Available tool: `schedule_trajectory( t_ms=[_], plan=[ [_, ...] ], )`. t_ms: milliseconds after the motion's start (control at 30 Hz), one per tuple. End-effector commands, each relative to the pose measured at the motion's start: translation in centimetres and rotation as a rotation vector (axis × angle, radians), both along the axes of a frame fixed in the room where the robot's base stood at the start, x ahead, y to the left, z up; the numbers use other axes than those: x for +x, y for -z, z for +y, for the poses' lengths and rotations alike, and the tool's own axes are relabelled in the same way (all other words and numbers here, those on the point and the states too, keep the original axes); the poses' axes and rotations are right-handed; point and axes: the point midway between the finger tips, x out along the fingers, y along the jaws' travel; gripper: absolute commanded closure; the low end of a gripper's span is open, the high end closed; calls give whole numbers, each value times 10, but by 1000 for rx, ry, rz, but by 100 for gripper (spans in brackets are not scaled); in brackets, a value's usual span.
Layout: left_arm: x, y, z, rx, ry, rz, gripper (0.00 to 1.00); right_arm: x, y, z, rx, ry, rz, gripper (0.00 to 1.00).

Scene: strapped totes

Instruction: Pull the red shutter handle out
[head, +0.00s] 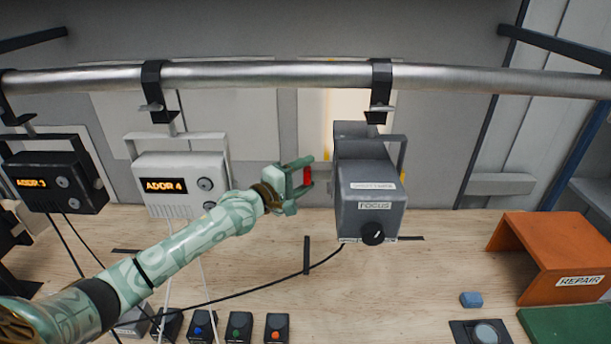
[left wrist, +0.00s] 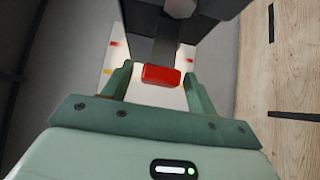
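The red shutter handle (head: 307,175) sticks out on the left side of the grey lamp marked FOCUS (head: 372,190), which hangs from the rail. My left gripper (head: 303,176) is at the handle, with one finger above it and one below it in the head view. In the left wrist view the red handle (left wrist: 160,76) lies between the two fingertips (left wrist: 155,78). A gap shows on its left side, and the right finger is very close to it. The fingers are apart and do not look closed on the handle. My right gripper is not in view.
A metal rail (head: 270,75) crosses above. White ADDR 4 (head: 180,172) and black ADDR 3 (head: 55,183) units hang to the left. Several small button boxes (head: 240,328) stand on the wooden bench (head: 270,265). An orange REPAIR stand (head: 555,245) and a blue block (head: 471,299) are at right.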

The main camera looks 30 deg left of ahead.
Motion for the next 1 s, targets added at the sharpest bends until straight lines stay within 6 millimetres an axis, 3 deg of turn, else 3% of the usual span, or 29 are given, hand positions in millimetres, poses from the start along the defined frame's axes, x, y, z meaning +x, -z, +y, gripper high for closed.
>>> schedule_trajectory(
  t_ms=[267,700,1000],
  plan=[
    [-10,1,3,-2,1,2,42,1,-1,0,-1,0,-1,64],
    [-113,3,40,1,1,5,42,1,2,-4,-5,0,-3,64],
    [-150,2,55,1,0,2,42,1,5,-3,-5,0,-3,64]
  ],
)
